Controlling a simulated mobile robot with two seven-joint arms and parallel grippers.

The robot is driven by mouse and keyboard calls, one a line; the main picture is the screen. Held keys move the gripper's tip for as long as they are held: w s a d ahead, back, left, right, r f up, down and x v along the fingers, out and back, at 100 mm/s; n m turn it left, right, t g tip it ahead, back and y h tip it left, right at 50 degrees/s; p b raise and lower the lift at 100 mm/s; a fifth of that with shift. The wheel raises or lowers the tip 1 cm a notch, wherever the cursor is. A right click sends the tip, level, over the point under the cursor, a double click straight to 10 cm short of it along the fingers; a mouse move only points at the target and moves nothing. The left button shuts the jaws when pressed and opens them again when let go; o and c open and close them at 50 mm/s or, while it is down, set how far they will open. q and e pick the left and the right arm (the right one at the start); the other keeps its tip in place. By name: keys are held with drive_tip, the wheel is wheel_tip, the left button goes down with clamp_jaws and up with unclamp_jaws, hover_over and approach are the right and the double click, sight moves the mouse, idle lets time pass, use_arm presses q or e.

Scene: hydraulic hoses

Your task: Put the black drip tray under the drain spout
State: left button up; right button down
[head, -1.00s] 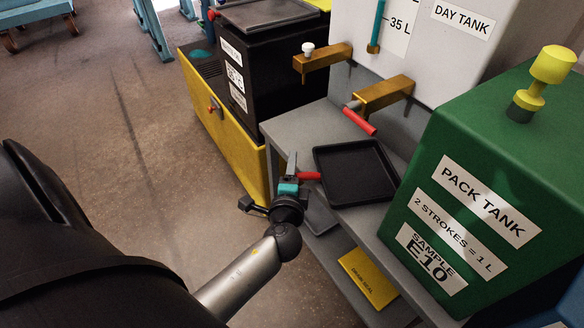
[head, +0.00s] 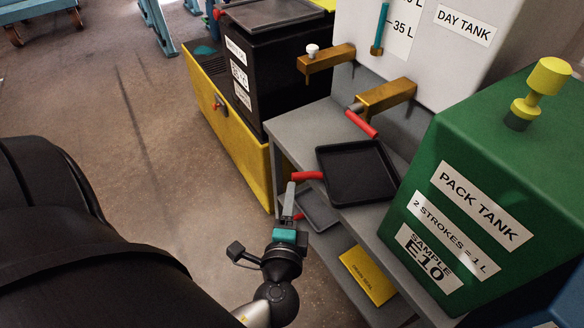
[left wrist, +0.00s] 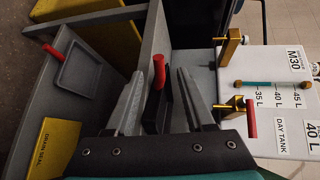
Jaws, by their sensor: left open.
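The black drip tray (head: 356,174) lies flat on the grey bench, its red handle (head: 308,176) sticking out past the left edge. My left gripper (head: 290,190) is open just below the handle in the head view. In the left wrist view, the red handle (left wrist: 159,72) shows between the two open fingers (left wrist: 160,76); contact cannot be told. The tray body is partly hidden there. Two brass spouts stick out from the white day tank: one with a white knob (head: 325,61), one with a red lever (head: 386,97). The tray lies in front of the red-lever spout. My right gripper is out of view.
A grey tray (head: 318,210) with a red handle is on the lower shelf beneath my left gripper, with a yellow "drain seal" item (head: 367,276) nearby. The green pack tank (head: 450,200) stands close right of the black tray. Clear bench lies left of the tray.

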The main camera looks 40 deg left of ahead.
use_arm(q)
drive_tip(key=s+a+f+n+g+h, duration=0.2)
drive_tip(key=s+f+n+g, duration=0.2)
drive_tip(key=n+g, duration=0.3)
drive_tip(key=s+d+f+n+g+h, duration=0.2)
drive_tip(key=d+h, duration=0.4)
drive_tip(key=d, duration=0.3)
drive_tip(key=s+n, duration=0.1)
drive_tip(key=s, duration=0.1)
drive_tip(key=shift+s+d, duration=0.15)
drive_tip(key=shift+s, duration=0.15)
drive_tip(key=shift+f, duration=0.1)
